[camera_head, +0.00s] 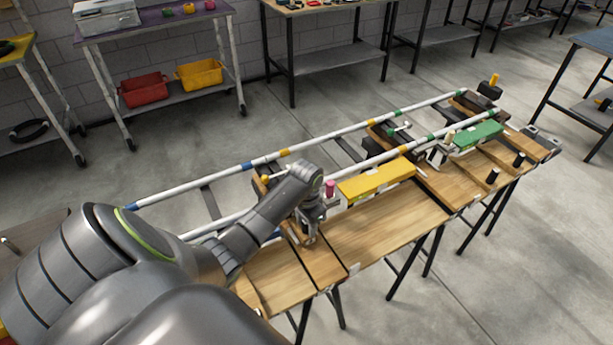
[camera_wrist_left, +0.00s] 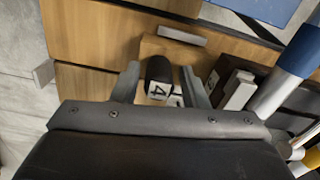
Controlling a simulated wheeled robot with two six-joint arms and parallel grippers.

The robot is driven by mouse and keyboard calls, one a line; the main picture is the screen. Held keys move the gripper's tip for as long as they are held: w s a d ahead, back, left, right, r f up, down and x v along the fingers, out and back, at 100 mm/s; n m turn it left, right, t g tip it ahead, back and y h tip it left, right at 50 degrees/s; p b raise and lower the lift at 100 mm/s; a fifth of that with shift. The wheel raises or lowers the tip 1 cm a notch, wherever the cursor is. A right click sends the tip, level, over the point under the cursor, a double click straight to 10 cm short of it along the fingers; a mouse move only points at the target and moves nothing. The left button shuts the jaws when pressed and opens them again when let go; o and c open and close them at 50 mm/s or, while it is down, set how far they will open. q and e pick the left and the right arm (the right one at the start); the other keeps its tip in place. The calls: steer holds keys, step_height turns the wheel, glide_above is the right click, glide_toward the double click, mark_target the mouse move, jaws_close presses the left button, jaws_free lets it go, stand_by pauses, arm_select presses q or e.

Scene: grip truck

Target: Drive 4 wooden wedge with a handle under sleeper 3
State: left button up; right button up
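In the left wrist view, a wooden wedge (camera_wrist_left: 152,48) lies on the planks. Its black handle (camera_wrist_left: 159,70) stands up between my left gripper's fingers, with a white label reading 4 (camera_wrist_left: 158,90) beside it. My left gripper (camera_wrist_left: 161,75) is open, its fingers on either side of the handle; I cannot tell whether they touch it. My right gripper is out of view.
White rails (camera_head: 350,137) with coloured bands run along the bench. A bare wooden board (camera_head: 385,228) is right of my gripper. Shelves and tables stand behind.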

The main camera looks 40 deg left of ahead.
arm_select(q)
steer(key=shift+o, duration=0.8)
steer(key=shift+r, duration=0.15)
step_height(320, 180, up, 11)
steer(key=shift+f+p, duration=0.1)
steer(key=shift+p, duration=0.25)
step_height(320, 180, up, 6)
steer(key=p, duration=0.4)
steer(key=shift+d, duration=0.1)
